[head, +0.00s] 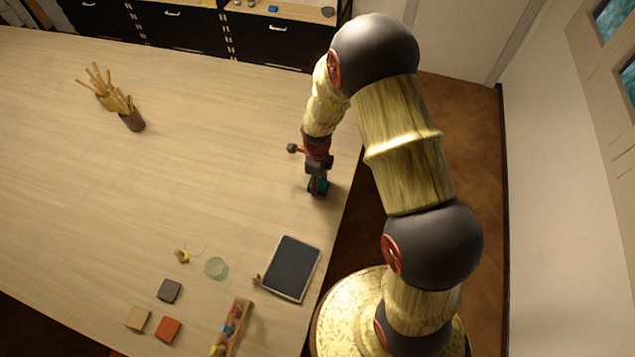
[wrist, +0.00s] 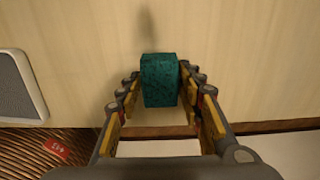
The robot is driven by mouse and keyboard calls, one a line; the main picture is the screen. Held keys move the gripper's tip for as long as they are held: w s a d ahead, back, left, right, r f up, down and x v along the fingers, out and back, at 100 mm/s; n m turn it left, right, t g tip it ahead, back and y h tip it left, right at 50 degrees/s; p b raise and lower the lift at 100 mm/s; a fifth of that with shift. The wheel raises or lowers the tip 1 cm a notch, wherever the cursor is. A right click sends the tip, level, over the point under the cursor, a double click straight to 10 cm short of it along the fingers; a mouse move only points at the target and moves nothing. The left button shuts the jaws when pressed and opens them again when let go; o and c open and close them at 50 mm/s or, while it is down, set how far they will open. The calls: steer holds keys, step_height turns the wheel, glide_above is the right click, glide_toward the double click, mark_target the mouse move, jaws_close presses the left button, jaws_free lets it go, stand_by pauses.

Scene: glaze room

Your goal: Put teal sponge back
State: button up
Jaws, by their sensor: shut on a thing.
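The teal sponge (wrist: 160,80) is a dark teal block between my fingertips in the wrist view. In the head view the sponge (head: 319,187) shows as a small teal patch at the end of my arm, near the table's right edge. My gripper (head: 317,178) is shut on it, with a finger pad on each side. The wrist view shows my gripper (wrist: 160,88) pointing at the table top, with a shadow beyond the sponge. I cannot tell whether the sponge touches the table.
A dark framed pad (head: 291,268) lies near the right edge. The table's middle is clear.

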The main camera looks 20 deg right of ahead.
steer(key=o, duration=1)
step_height(320, 180, up, 12)
step_height(320, 180, up, 9)
steer(key=n+t, duration=0.1)
steer(key=n, duration=0.4)
glide_above(319, 188)
steer(key=s+r+n+t, duration=0.1)
steer(key=s+r+n, duration=0.5)
steer(key=s+r+n+t, duration=0.2)
steer(key=s+r+n, duration=0.4)
steer(key=s+n, duration=0.1)
steer(key=s+r+n+t, duration=0.1)
steer(key=s+r+n, duration=0.6)
steer(key=shift+s+d+t, duration=0.15)
steer(key=shift+s+t, duration=0.1)
steer(key=shift+t, duration=0.05)
